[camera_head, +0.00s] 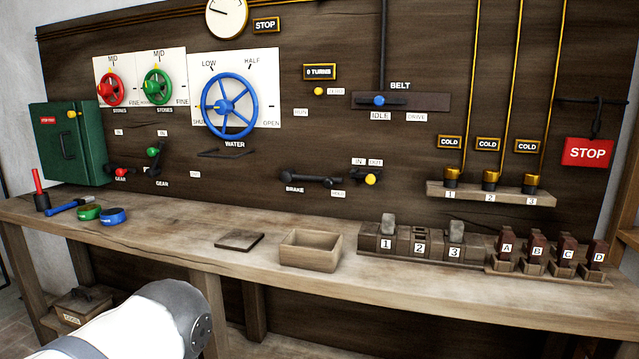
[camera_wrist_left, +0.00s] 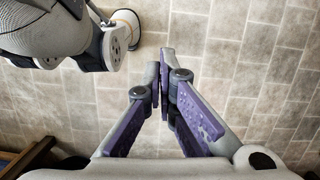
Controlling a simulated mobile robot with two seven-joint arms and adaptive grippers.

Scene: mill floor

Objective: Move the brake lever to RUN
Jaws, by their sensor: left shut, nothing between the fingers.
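The brake lever (camera_head: 312,180) is a dark bar on the wooden wall panel, above the bench. It lies nearly level, its free end pointing right, close to the HOLD label (camera_head: 338,194). The RUN label (camera_head: 301,112) is higher up, above the lever. The BRAKE label (camera_head: 295,190) sits under its left end. My left gripper (camera_wrist_left: 163,72) is shut and empty in the left wrist view, over the tiled floor and away from the lever. In the head view only part of my arm shows at lower left. My right gripper is out of view.
The bench (camera_head: 190,250) runs below the panel. An open wooden box (camera_head: 310,250) and a flat dark plate (camera_head: 239,240) lie on it below the lever. The blue WATER wheel (camera_head: 225,106) is up left; a yellow-knobbed IN/OUT control (camera_head: 371,179) is just right.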

